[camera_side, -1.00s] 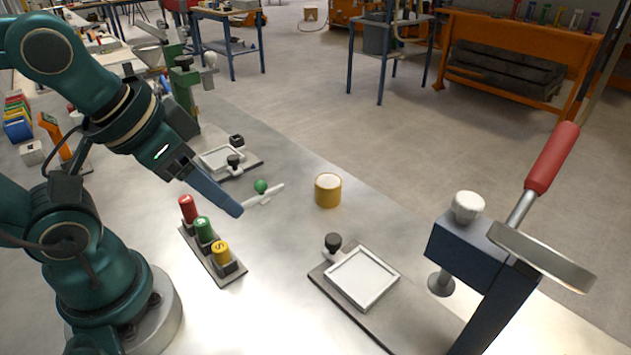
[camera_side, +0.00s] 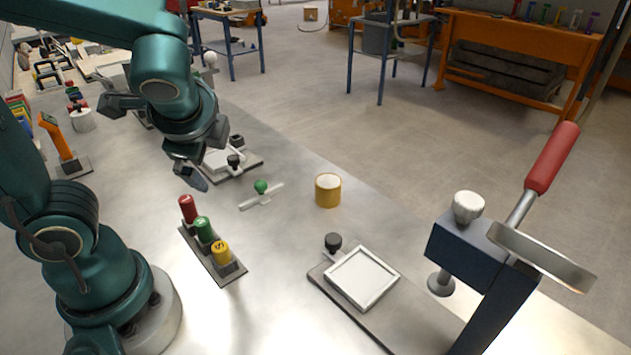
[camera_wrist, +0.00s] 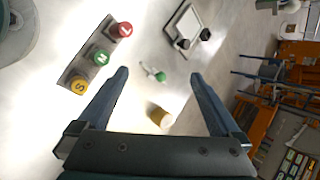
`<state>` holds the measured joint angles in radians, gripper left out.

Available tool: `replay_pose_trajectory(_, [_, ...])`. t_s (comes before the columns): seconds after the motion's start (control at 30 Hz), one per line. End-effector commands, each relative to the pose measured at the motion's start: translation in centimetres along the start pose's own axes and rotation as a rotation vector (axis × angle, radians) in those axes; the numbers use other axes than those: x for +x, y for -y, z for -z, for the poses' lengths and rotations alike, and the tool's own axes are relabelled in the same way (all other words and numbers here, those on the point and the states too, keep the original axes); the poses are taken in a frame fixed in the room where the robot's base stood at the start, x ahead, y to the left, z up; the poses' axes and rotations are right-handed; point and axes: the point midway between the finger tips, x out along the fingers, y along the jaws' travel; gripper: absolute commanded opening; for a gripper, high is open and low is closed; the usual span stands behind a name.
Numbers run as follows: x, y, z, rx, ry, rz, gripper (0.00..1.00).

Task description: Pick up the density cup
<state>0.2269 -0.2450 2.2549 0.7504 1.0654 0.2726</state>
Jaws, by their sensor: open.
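The density cup, which I take to be the yellow cup with a pale top (camera_side: 328,190), stands upright on the metal table right of the middle. It also shows in the wrist view (camera_wrist: 160,117), lying in the picture between my two fingers. My gripper (camera_side: 192,178) is to the left of the cup and above the table, well apart from it. In the wrist view my gripper (camera_wrist: 158,75) is open, with nothing between its blue fingers.
A rack of red, green and yellow lettered cylinders (camera_side: 203,230) stands left of the cup. A green-knobbed white tool (camera_side: 262,192) lies between. Framed trays stand behind (camera_side: 220,160) and in front (camera_side: 362,277). A red-handled press (camera_side: 490,240) stands at right.

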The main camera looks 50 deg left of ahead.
Motion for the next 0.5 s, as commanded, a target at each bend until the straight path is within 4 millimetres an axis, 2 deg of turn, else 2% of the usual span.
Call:
replay_pose_trajectory(0.03, [0.6, 0.7, 0.7, 0.124, 0.038, 0.038, 1.00])
replay_pose_trajectory(0.17, [1.8, 2.5, 2.9, 0.409, 0.116, 0.155, 1.00])
replay_pose_trajectory(0.3, [2.7, 3.5, 6.5, 0.704, 0.182, 0.288, 1.00])
replay_pose_trajectory(0.4, [3.2, 3.4, 9.7, 0.905, 0.215, 0.386, 1.00])
replay_pose_trajectory(0.5, [3.6, 2.5, 12.9, 1.088, 0.239, 0.480, 1.00])
